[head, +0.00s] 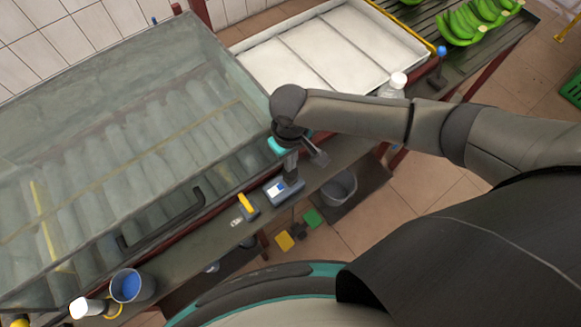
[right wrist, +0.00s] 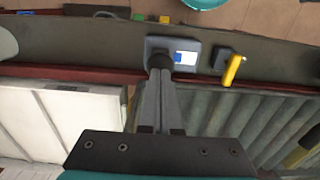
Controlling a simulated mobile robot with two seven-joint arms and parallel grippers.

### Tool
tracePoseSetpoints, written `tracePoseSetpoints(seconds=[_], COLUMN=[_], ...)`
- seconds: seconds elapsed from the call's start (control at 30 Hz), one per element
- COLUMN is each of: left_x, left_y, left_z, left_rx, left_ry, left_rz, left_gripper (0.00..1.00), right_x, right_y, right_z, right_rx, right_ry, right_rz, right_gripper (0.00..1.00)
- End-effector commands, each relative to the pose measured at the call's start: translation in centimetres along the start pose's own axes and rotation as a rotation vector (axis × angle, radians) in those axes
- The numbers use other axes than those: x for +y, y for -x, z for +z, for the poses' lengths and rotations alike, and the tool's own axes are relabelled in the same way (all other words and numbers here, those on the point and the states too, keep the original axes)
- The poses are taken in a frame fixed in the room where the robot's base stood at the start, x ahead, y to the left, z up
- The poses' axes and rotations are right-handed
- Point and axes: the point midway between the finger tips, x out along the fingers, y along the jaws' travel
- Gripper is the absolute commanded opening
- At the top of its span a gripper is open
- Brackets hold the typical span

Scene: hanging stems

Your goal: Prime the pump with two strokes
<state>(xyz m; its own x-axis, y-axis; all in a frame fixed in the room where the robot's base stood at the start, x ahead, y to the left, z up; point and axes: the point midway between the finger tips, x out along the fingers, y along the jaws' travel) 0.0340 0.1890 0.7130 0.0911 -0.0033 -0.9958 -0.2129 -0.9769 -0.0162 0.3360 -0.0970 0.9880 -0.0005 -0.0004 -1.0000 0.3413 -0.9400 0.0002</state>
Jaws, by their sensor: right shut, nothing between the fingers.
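A small grey box (head: 285,192) with a white and blue label sits on the narrow dark ledge in front of the glass-covered tank; it looks like the pump unit. In the right wrist view, the box (right wrist: 187,48) carries a dark round knob (right wrist: 159,59) at one end. My right gripper (head: 291,173) is shut and empty, pointing down at the box. In the right wrist view its closed fingertips (right wrist: 159,72) are at the knob and partly cover it. I cannot tell whether they touch or press it. My left gripper is not in view.
A yellow-handled lever (head: 246,204) stands on the ledge beside the box. A blue-filled cup (head: 126,286) and a white-capped bottle (head: 399,80) stand farther along. A white tray (head: 260,62) and green bananas (head: 462,24) lie beyond. A bucket (head: 339,188) is below the ledge.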

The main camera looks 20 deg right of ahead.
Motion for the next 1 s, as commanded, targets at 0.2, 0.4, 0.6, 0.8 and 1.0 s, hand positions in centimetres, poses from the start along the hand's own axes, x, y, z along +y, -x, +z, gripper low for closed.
tracePoseSetpoints(seconds=[0.2,0.4,0.6,0.8,1.0], left_x=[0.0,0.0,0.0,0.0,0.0], left_y=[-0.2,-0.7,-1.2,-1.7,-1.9], left_z=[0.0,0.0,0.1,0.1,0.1], left_rx=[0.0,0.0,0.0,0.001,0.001], left_ry=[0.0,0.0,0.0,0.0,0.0], left_rz=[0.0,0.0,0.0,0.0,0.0], left_gripper=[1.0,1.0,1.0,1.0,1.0], right_x=[0.0,0.0,-0.1,0.0,0.0], right_y=[-0.3,-1.4,-2.4,-3.4,-4.0], right_z=[0.0,0.0,0.0,0.0,0.0], right_rx=[0.0,0.0,0.0,0.0,0.0], right_ry=[0.0,-0.001,0.0,0.0,-0.001], right_rz=[0.0,-0.001,-0.001,0.0,0.0], right_gripper=[0.0,0.0,0.0,0.0,0.0])
